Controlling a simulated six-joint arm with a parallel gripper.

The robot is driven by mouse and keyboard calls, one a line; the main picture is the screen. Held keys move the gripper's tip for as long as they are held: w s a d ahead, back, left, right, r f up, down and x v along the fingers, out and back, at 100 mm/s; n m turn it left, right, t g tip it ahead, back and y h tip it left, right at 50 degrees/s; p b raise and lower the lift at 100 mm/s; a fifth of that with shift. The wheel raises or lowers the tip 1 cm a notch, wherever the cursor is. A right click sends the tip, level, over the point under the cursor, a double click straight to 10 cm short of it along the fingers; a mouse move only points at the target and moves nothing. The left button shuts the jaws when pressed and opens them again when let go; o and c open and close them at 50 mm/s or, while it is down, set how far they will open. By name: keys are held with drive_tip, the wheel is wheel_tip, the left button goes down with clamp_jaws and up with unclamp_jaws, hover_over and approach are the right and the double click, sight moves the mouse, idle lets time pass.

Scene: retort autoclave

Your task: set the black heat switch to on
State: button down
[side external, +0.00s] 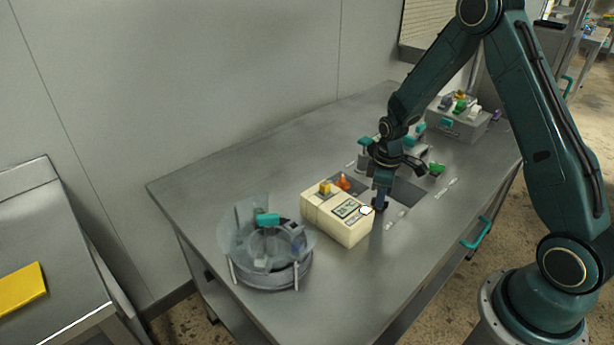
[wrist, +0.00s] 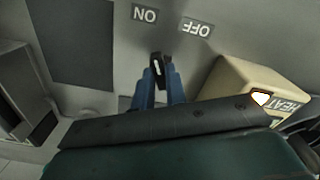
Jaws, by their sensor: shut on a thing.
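The black heat switch (wrist: 156,62) has a white mark and stands on the grey table top, between the blue fingers of my gripper (wrist: 156,88) in the wrist view. My gripper is shut on it. An ON label (wrist: 145,14) and an OFF label (wrist: 196,28) lie flat beyond the switch, upside down in this view. The switch sits roughly below the ON label there, but I cannot tell which setting it is in. In the side view my gripper (side external: 380,204) points down at the table beside a cream box, and its fingers mostly hide the switch.
The cream box (side external: 335,216) stands close to my gripper, with a display, a yellow part and a white indicator; its HEAT lettering (wrist: 288,106) shows in the wrist view. A round clear-walled vessel (side external: 268,275) stands at the front left. A grey box (side external: 458,123) stands behind.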

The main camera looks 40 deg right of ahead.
drive_tip(key=shift+n, duration=0.3)
drive_tip(key=c, duration=1.4)
unclamp_jaws()
drive_tip(key=shift+c, duration=0.2)
drive_tip(key=shift+r, duration=0.15)
wheel_tip(320, 180, up, 14)
drive_tip(key=shift+f, duration=0.2)
